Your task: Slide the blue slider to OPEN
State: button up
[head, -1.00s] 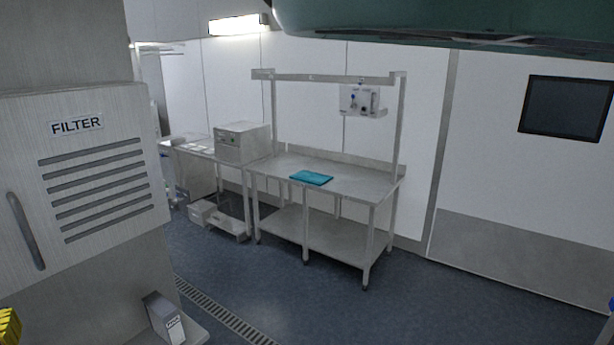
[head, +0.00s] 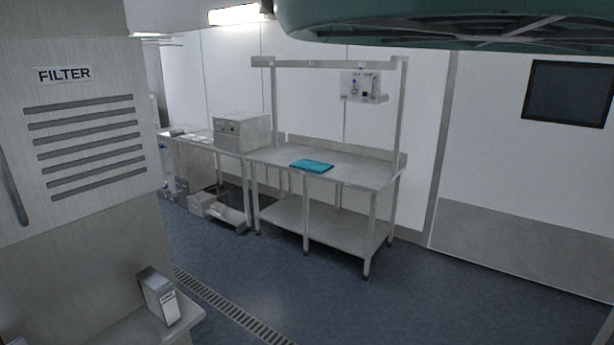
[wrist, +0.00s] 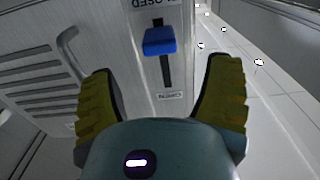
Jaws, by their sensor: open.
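The blue slider (wrist: 160,41) sits in the upper part of a dark straight slot on a pale metal plate (wrist: 184,18) in the wrist view. A label reading CLOSED is at the slot's top end, partly cut off by the picture edge. A small label (wrist: 171,96) is at the other end, too small to read surely. My gripper (wrist: 162,66) is open and empty. Its two yellow ribbed fingers stand left and right of the slot, with the slider beyond and between them, apart from both.
A FILTER cabinet (head: 90,185) with vents and a handle stands close at left. A small box (head: 158,297) sits on a ledge below it. A steel table (head: 265,156) with a teal cloth (head: 311,166) stands farther back. The floor (head: 340,305) between is clear.

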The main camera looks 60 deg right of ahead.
jog(key=w, duration=0.3)
jog(key=w+p, duration=0.1)
jog(key=w, duration=0.2)
jog(key=shift+w+r, duration=0.2)
jog(key=shift+w, duration=0.05)
jog(key=shift+w+f+p, duration=0.15)
jog(key=shift+w+p, duration=0.3)
jog(key=shift+w, duration=0.05)
jog(key=shift+o, duration=0.2)
jog(key=c, duration=1.3)
jog(key=shift+w, duration=0.1)
jog(key=shift+c, duration=0.3)
